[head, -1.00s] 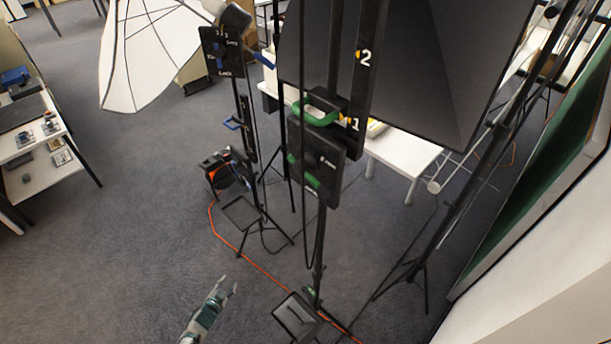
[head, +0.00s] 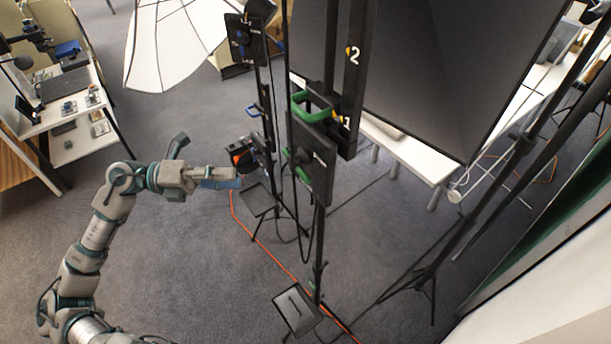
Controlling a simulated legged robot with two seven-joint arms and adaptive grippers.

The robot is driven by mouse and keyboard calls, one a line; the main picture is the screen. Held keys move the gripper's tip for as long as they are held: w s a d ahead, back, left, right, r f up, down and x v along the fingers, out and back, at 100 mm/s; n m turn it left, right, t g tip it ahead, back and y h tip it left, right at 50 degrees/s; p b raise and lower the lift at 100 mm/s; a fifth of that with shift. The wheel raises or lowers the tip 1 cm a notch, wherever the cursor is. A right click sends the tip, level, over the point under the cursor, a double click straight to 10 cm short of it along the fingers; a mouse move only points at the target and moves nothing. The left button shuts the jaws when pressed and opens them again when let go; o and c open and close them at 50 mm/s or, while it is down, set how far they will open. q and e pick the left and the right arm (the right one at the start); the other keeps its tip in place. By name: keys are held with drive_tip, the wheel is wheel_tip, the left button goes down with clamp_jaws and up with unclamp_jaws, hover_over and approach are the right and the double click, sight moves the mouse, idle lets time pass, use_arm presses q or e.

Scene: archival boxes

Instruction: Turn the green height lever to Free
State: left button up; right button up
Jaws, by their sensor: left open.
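The green height lever (head: 303,174) is a small green piece on the black panel (head: 318,165) of the nearer stand. It is partly hidden by the panel's steep angle to me, so its exact setting cannot be read. A larger green loop handle (head: 315,108) sits just above the panel on the same stand. My left gripper (head: 230,179) is open and empty, pointing right. In the picture it is left of the panel, with a gap between them. My right gripper is out of view.
A second stand with a black panel (head: 246,40) and a blue handle (head: 253,109) stands behind. A white umbrella (head: 170,45) is at upper left. A large black softbox (head: 440,75) fills the upper right. An orange cable (head: 262,255) crosses the grey floor.

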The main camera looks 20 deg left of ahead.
use_arm(q)
drive_tip(key=p, duration=0.4)
approach(304, 177)
drive_tip(key=d, duration=0.1)
drive_tip(key=p+x, duration=0.1)
drive_tip(key=x, duration=0.3)
drive_tip(key=p+x, duration=0.1)
drive_tip(key=x, duration=0.3)
drive_tip(key=shift+w+d+f, duration=0.1)
drive_tip(key=shift+w+f, duration=0.1)
drive_tip(key=shift+w+d+f, duration=0.1)
drive_tip(key=shift+d+f, duration=0.05)
drive_tip(key=shift+d, duration=0.25)
drive_tip(key=shift+a, duration=0.55)
drive_tip(key=shift+a+f, duration=0.1)
drive_tip(key=shift+a, duration=0.2)
drive_tip(key=shift+c, duration=0.2)
drive_tip(key=shift+a, duration=0.25)
clamp_jaws()
drive_tip(key=shift+d+f, duration=0.1)
drive_tip(key=shift+d, duration=0.2)
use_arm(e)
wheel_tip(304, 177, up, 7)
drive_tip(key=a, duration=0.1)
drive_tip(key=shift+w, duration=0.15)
use_arm(q)
drive_tip(key=shift+d, duration=0.1)
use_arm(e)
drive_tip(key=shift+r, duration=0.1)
